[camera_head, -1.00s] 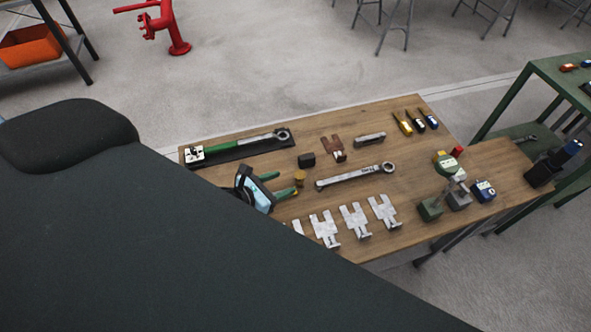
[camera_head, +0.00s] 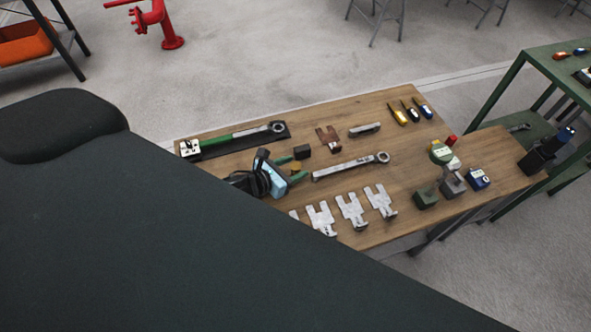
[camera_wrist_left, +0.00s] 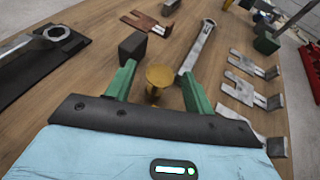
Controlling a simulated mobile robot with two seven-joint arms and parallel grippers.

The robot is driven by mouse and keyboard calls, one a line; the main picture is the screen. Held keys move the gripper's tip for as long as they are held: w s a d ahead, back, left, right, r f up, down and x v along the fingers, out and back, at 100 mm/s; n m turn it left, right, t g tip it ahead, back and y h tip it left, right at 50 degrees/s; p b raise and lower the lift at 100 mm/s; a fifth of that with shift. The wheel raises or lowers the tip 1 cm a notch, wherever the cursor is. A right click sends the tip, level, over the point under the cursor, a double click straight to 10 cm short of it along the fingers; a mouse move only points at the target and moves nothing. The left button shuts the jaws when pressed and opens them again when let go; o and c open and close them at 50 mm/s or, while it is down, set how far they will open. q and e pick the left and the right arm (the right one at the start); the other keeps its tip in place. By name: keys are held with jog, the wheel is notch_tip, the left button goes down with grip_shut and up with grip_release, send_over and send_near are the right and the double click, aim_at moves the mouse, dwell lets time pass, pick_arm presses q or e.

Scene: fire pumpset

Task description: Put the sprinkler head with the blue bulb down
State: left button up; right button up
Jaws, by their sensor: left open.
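A small brass piece with a round flat top (camera_wrist_left: 158,76) stands on the wooden table, between the two green fingers of my left gripper (camera_wrist_left: 155,88) in the left wrist view. It looks like a sprinkler head, but no blue bulb is visible. In the head view the brass piece (camera_head: 295,167) is partly hidden by my left gripper (camera_head: 291,168). The left gripper is open, its fingers apart on either side of the piece; I cannot tell whether either touches it. My right gripper is not in view.
A black block (camera_head: 303,152) stands close behind the brass piece. A wrench (camera_head: 350,166) lies to its right, and metal brackets (camera_head: 350,211) lie in front. Bare wood shows around the wrench.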

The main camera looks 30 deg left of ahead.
aim_at(296, 165)
pick_arm(q)
jog(key=shift+x, duration=0.8)
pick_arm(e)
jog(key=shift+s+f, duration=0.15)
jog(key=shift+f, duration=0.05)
pick_arm(q)
jog(key=c, duration=1.1)
jog(key=shift+c, duration=0.2)
